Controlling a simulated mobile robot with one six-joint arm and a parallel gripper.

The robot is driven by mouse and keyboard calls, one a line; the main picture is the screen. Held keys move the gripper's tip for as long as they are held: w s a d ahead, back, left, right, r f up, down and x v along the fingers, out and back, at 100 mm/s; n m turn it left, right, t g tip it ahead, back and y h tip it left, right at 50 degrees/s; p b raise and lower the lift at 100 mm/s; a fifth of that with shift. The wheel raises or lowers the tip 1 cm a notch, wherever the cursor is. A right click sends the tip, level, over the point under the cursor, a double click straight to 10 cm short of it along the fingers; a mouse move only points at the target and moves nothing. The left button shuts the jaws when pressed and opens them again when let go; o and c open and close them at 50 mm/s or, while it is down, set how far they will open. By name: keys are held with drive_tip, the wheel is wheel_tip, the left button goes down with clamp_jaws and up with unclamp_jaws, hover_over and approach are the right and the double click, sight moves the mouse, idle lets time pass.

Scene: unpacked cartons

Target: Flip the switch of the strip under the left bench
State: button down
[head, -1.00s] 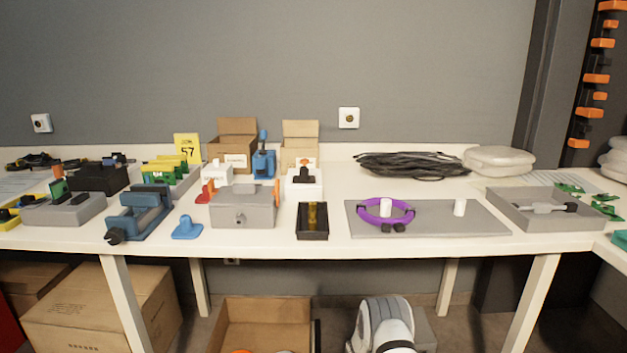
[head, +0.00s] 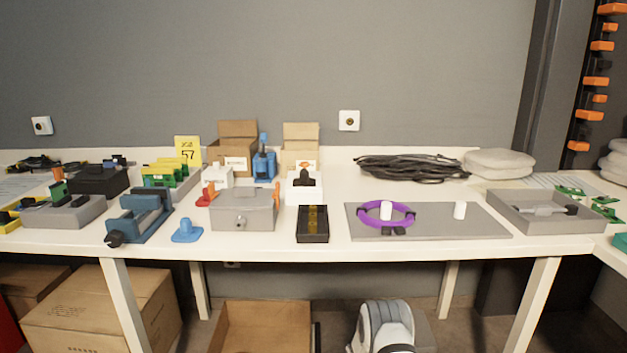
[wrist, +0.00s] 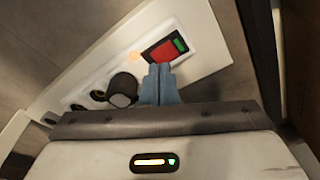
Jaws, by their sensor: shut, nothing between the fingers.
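In the wrist view, a white power strip (wrist: 205,62) lies at a slant across the upper part of the picture. Its rocker switch (wrist: 160,52) is red, with a lit green patch at its right end. A small orange light (wrist: 133,57) glows left of the switch. A black plug (wrist: 123,88) sits in the strip left of my fingers. My gripper (wrist: 158,70) is shut and empty, its blue-grey fingertips at the near edge of the red switch. I cannot tell whether they touch it. The strip and gripper are not visible in the head view.
The white bench (head: 420,247) stands ahead, with boxes, tools and a purple ring (head: 362,213) on top. Below it are a closed carton (head: 90,310) at left and an open carton (head: 262,325) in the middle. A dark upright surface (wrist: 258,60) borders the strip at right in the wrist view.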

drive_tip(key=shift+f+b, duration=0.8)
drive_tip(key=shift+f, duration=0.1)
idle(0.7)
drive_tip(key=shift+r, duration=0.15)
drive_tip(key=shift+r+p, duration=1.8)
drive_tip(key=shift+r, duration=1.6)
